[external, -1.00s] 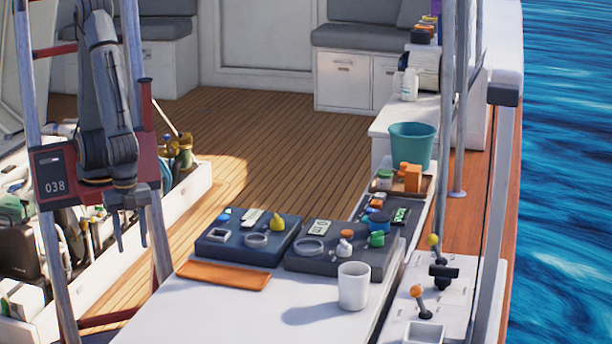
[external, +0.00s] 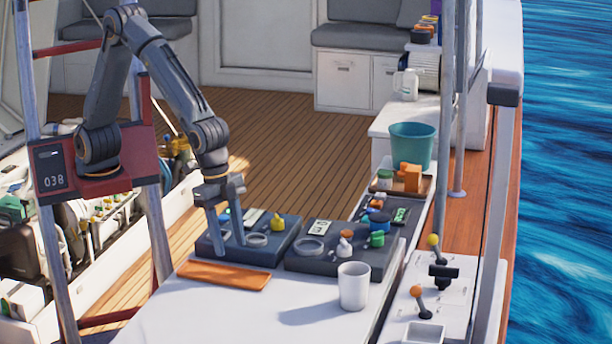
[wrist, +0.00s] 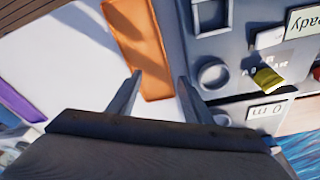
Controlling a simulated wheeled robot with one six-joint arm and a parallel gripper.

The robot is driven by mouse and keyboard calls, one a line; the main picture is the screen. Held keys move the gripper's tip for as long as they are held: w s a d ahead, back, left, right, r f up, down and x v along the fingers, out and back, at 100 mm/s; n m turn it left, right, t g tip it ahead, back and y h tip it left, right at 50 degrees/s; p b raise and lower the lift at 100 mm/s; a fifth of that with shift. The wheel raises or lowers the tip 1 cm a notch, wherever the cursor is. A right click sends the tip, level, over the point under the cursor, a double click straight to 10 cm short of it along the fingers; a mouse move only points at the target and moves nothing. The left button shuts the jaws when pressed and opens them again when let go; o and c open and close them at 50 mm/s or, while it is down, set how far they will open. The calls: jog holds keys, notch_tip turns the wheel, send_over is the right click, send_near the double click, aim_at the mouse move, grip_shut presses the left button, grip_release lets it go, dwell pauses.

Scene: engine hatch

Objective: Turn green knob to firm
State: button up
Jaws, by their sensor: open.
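The green knob (external: 377,239) stands on the right dark control panel (external: 318,262), near that panel's right side. Its setting is too small to read, and I cannot make it out in the wrist view. My gripper (external: 231,249) is open and empty, pointing down in front of the left dark panel (external: 235,258), well to the left of the green knob. In the wrist view my gripper (wrist: 159,78) has its fingers apart with the orange mat (wrist: 145,50) beyond them.
A yellow knob (external: 278,223) sits on the left panel. A white mug (external: 353,286) stands in front of the right panel. The front white table (external: 210,310) is mostly clear.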

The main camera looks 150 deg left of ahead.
jog(key=w+a+r+n, duration=0.1)
jog(key=w+a, duration=0.1)
jog(key=a, duration=0.4)
jog(key=w+a+r+n, duration=0.1)
jog(key=w+a, duration=0.2)
jog(key=a, duration=0.3)
jog(key=w+a+r+y+p, duration=0.1)
jog(key=w+a, duration=0.1)
jog(key=a, duration=0.4)
jog(key=shift+w+r+n+t, duration=0.3)
jog(key=shift+w+n+t, duration=0.1)
jog(key=n+y, duration=0.1)
jog(key=n, duration=0.1)
send_near(374, 235)
jog(key=a+f, duration=0.1)
jog(key=f, duration=0.1)
jog(key=shift+a+p+x, duration=0.1)
jog(key=shift+p+x, duration=0.6)
jog(key=shift+x, duration=1.05)
jog(key=shift+a+p+x, duration=0.15)
jog(key=shift+p+x, duration=0.55)
jog(key=shift+x, duration=1.05)
jog(key=shift+s, duration=0.15)
jog(key=c, duration=1.1)
